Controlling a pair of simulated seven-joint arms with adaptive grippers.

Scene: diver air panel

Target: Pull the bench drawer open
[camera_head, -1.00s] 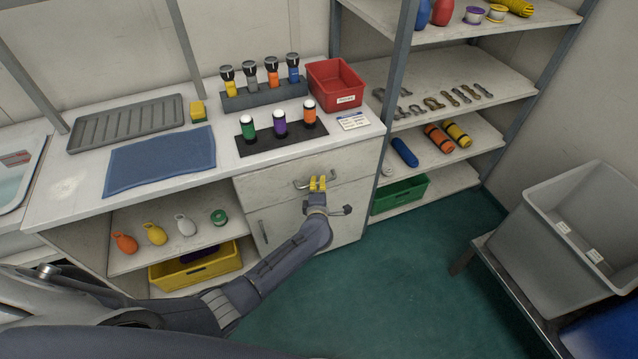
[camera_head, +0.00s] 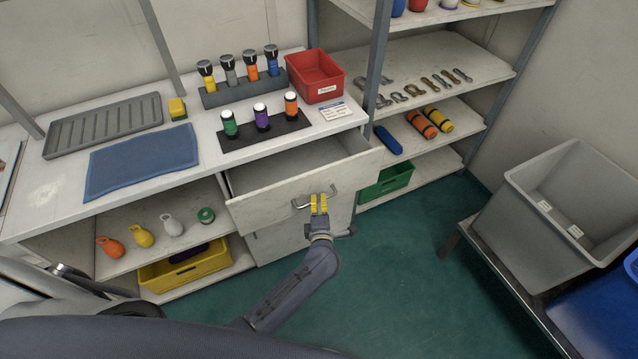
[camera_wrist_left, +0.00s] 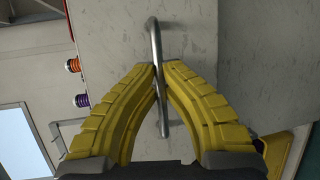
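The bench drawer (camera_head: 262,211) stands pulled out of the white bench, and its empty-looking inside shows behind the front panel. My left gripper (camera_head: 319,203) is at the drawer's metal handle (camera_head: 299,207), with its yellow fingers pointing at the drawer front. In the left wrist view, the yellow fingers close in from both sides on the handle bar (camera_wrist_left: 153,42), with the bar between their tips. My right gripper is not in view.
On the bench top are a blue mat (camera_head: 143,160), a flashlight rack (camera_head: 240,92) and a red bin (camera_head: 316,78). A shelf unit (camera_head: 430,65) stands to the right. A grey tub (camera_head: 560,230) sits farther right. Green floor (camera_head: 395,270) lies clear between.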

